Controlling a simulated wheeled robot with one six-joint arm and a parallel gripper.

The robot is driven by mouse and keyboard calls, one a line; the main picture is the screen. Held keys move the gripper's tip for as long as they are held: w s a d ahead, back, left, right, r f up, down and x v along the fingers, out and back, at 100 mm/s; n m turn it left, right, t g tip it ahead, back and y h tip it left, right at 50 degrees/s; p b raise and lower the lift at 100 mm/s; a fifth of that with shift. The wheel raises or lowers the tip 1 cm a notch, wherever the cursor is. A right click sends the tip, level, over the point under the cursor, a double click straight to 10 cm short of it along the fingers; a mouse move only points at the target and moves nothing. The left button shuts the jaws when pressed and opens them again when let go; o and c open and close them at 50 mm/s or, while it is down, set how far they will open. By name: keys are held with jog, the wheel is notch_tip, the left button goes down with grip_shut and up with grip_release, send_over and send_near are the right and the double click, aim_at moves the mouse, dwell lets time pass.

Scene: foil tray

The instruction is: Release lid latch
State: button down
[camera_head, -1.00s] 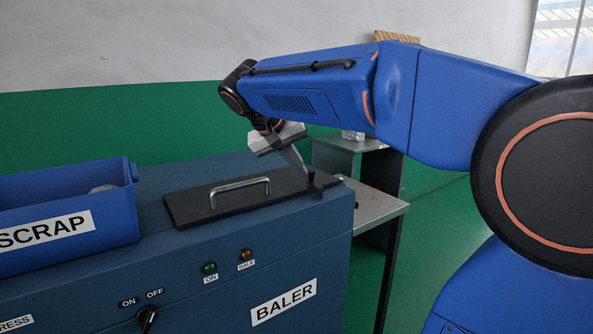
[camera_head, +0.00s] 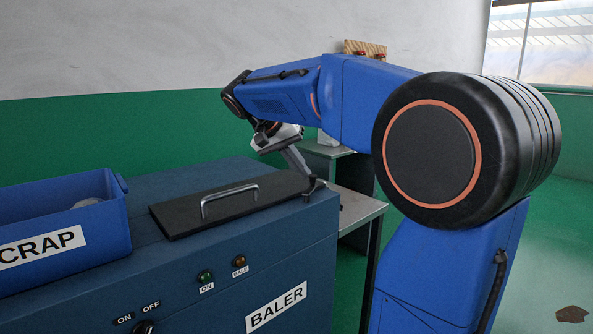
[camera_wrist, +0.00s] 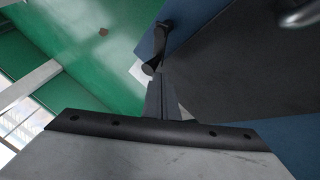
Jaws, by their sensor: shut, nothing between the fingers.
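The black lid (camera_head: 214,209) lies flat on top of the blue baler, with a silver bar handle (camera_head: 229,199) across it. The small dark latch (camera_head: 314,188) sits at the lid's right end. In the wrist view the latch (camera_wrist: 161,40) shows as a short black lever with a rounded end, beside the lid edge. My gripper (camera_head: 307,175) reaches down to the latch, its fingers shut together and empty. In the wrist view the fingertips (camera_wrist: 158,77) are right by the latch's near end; I cannot tell whether they touch it.
A blue scrap bin (camera_head: 62,225) stands on the baler's left side. The baler front (camera_head: 220,300) carries a switch and two lamps. A grey table (camera_head: 358,209) stands behind, to the right.

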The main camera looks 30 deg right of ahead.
jog(key=shift+s+d, duration=0.2)
jog(key=shift+d, duration=0.25)
jog(key=shift+s+d+m+g, duration=0.1)
jog(key=shift+d+m+g, duration=0.25)
jog(key=shift+m, duration=0.35)
jog(key=shift+s+d, duration=0.1)
jog(key=shift+s, duration=0.15)
jog(key=shift+w, duration=0.1)
dwell(0.8)
jog(key=shift+w, duration=0.3)
jog(key=w, duration=0.2)
jog(key=w+a, duration=0.1)
jog(key=w, duration=0.1)
jog(key=shift+a+r, duration=0.1)
jog(key=shift+r, duration=0.25)
jog(key=w+a+r, duration=0.3)
jog(key=r, duration=0.4)
jog(key=shift+a+r, duration=0.15)
jog(key=shift+a, duration=0.25)
jog(key=shift+w, duration=0.1)
